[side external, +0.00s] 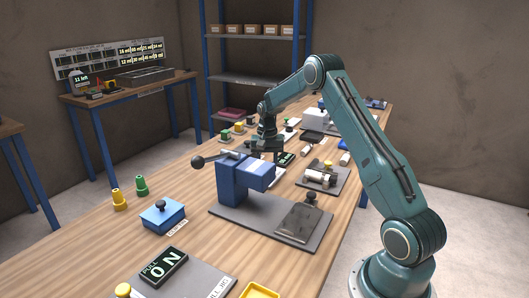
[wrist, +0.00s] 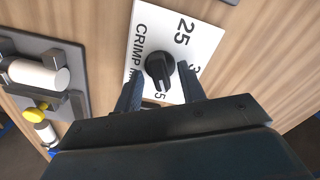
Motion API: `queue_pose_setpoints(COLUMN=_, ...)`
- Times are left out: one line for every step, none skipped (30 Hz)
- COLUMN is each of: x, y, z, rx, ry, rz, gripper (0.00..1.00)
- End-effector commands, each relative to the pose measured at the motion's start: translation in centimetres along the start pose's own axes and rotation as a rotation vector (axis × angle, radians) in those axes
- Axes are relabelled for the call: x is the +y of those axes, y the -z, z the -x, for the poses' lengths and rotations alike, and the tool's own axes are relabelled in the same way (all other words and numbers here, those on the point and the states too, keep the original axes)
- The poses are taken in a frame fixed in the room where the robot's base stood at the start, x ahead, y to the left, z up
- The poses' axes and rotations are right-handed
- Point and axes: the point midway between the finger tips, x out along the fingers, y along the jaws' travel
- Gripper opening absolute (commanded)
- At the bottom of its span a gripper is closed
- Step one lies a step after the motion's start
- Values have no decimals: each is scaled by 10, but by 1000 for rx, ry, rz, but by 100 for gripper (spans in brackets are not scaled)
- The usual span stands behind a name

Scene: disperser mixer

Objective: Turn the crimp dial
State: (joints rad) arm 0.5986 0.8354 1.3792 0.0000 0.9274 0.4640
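The crimp dial (wrist: 158,66) is a round black knob with a pointer ridge on a white plate (wrist: 146,18) marked "CRIMP", 25 and other partly covered numbers. In the wrist view my gripper (wrist: 160,76) is open, with one fingertip on each side of the knob and a small gap showing on both sides. Whether the fingers reach down to knob height is hard to tell. In the side view my gripper (side external: 267,150) points down over the bench behind the blue press, and the dial cannot be made out there.
A blue press (side external: 238,180) with a ball-ended lever stands in front of my gripper on a grey base. A grey fixture (side external: 320,178) with a white cylinder and yellow knob is close to the right; it also shows in the wrist view (wrist: 40,72). Small blocks (side external: 232,130) lie behind.

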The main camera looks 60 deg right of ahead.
Motion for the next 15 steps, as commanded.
queue_pose_setpoints(x=0, y=0, z=2, rx=1, ry=1, rz=0, gripper=40)
queue_pose_setpoints(x=0, y=0, z=3, rx=2, ry=1, rz=0, gripper=40)
queue_pose_setpoints(x=0, y=0, z=5, rx=2, ry=1, rz=0, gripper=40)
queue_pose_setpoints(x=0, y=1, z=7, rx=2, ry=1, rz=0, gripper=40)
queue_pose_setpoints(x=0, y=1, z=9, rx=2, ry=1, rz=0, gripper=40)
queue_pose_setpoints(x=0, y=0, z=12, rx=2, ry=1, rz=0, gripper=40)
queue_pose_setpoints(x=0, y=0, z=15, rx=2, ry=1, rz=0, gripper=40)
queue_pose_setpoints(x=0, y=1, z=19, rx=2, ry=1, rz=0, gripper=40)
queue_pose_setpoints(x=0, y=1, z=24, rx=4, ry=2, rz=0, gripper=40)
queue_pose_setpoints(x=0, y=1, z=28, rx=4, ry=2, rz=0, gripper=40)
queue_pose_setpoints(x=0, y=1, z=32, rx=4, ry=2, rz=0, gripper=40)
queue_pose_setpoints(x=0, y=1, z=38, rx=4, ry=2, rz=0, gripper=40)
queue_pose_setpoints(x=0, y=1, z=43, rx=4, ry=2, rz=0, gripper=40)
queue_pose_setpoints(x=0, y=1, z=48, rx=4, ry=2, rz=0, gripper=40)
queue_pose_setpoints(x=0, y=1, z=55, rx=5, ry=2, rz=0, gripper=40)
